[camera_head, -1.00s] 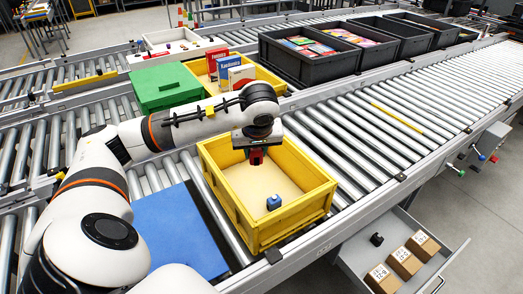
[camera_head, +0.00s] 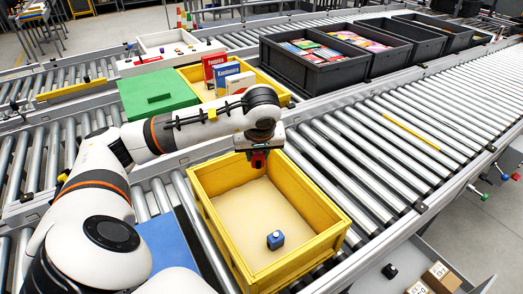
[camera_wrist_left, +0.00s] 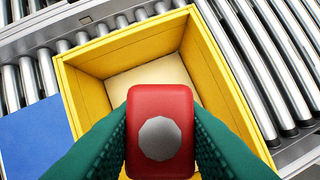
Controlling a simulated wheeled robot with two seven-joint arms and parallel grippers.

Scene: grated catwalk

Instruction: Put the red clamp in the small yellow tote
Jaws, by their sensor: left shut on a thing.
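My left gripper (camera_head: 258,160) is shut on the red clamp (camera_wrist_left: 160,105), a rounded red block with a grey disc on its face in the left wrist view. In the head view the gripper hangs over the far end of the near yellow tote (camera_head: 318,248), with the clamp at its tip. The wrist view shows the tote (camera_wrist_left: 87,98) open below the clamp. A small blue object (camera_head: 275,240) sits on the tote's pale floor near its front. My right gripper is not in view.
A blue panel (camera_head: 172,247) lies left of the tote. A green box (camera_head: 158,97) and another yellow tote (camera_head: 268,79) with books stand behind. Several black bins (camera_head: 320,73) line the back. Bare rollers (camera_head: 375,150) extend right. A drawer at front right holds small boxes (camera_head: 440,276).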

